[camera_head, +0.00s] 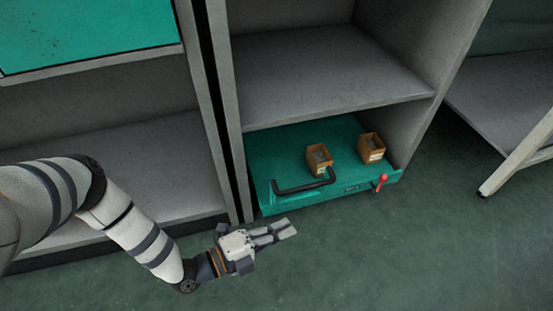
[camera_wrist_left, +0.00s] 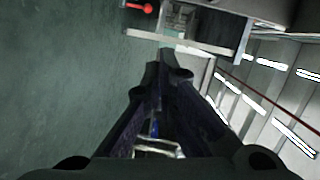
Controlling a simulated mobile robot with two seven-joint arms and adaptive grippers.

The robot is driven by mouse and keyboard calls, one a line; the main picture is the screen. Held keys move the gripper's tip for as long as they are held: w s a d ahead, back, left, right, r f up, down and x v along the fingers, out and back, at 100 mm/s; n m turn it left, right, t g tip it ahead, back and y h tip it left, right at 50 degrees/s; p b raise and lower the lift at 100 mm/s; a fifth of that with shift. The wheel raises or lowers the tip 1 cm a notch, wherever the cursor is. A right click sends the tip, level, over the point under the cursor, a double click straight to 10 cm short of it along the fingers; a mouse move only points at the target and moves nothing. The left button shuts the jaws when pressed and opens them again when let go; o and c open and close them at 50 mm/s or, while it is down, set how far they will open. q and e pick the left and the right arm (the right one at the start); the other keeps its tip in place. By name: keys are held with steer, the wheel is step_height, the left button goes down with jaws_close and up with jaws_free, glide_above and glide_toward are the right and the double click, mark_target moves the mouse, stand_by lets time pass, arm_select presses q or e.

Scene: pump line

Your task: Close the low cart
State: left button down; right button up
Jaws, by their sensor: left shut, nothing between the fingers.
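The low cart (camera_head: 285,150) is a flat teal platform under the lowest shelf of the grey cabinet. Its front part sticks out past the cabinet's front. A black bar handle (camera_head: 304,187) lies along its front left, and a red-knobbed lever (camera_head: 381,181) stands at its front right. The red knob also shows at the top of the left wrist view (camera_wrist_left: 141,8). My left gripper (camera_head: 288,230) is shut and empty, in front of the cart and apart from the handle. In the left wrist view its dark fingers are together. My right gripper is not in view.
Two small open cardboard boxes, one in the middle (camera_head: 319,160) and one at the right (camera_head: 371,148), stand on the cart. The grey cabinet (camera_head: 335,85) surrounds its rear. A bench leg (camera_head: 515,160) stands to the right. Green floor (camera_head: 420,250) in front is clear.

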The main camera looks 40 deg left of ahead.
arm_select(q)
steer(key=w+b, duration=0.4)
steer(key=w, duration=0.7)
steer(key=shift+w+d+f, duration=0.2)
steer(key=shift+d+f, duration=0.15)
steer(key=shift+f, duration=0.05)
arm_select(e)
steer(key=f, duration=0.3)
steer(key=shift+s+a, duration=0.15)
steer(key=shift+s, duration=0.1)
